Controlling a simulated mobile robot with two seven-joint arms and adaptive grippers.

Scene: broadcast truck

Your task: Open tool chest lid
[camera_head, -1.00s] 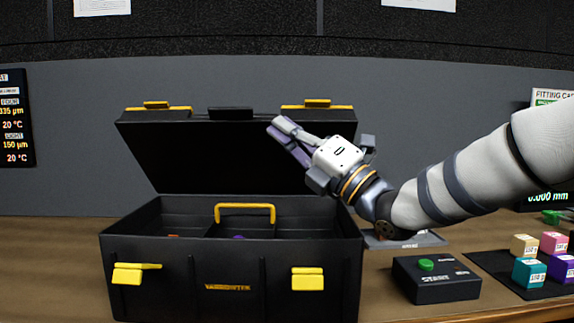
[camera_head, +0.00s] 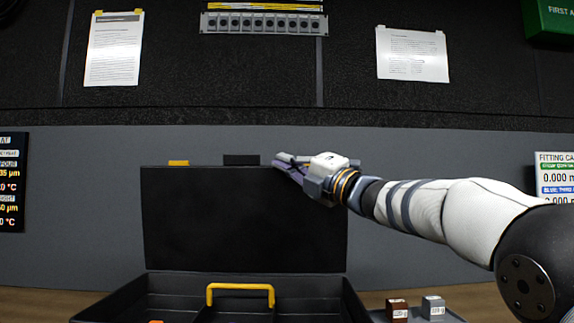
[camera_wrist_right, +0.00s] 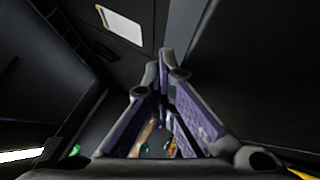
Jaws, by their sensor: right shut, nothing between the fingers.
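The black tool chest (camera_head: 110,302) stands on the wooden surface, its upper part in view and its front below the picture. Its lid (camera_head: 245,222) is raised and stands about upright behind the open box. A yellow handle (camera_head: 240,287) spans the inside. My right gripper (camera_head: 280,160) is shut and empty at the lid's top edge, right of the black middle latch; I cannot tell whether it touches the lid. The right wrist view shows its purple-padded fingers (camera_wrist_right: 163,62) together at the tips. My left gripper is not in view.
Right of the chest, a brown block (camera_head: 397,309) and a grey block (camera_head: 433,307) sit on a grey tray (camera_head: 452,318). A grey wall stands behind the lid. Display panels (camera_head: 12,180) hang at left and right. The space above the lid is free.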

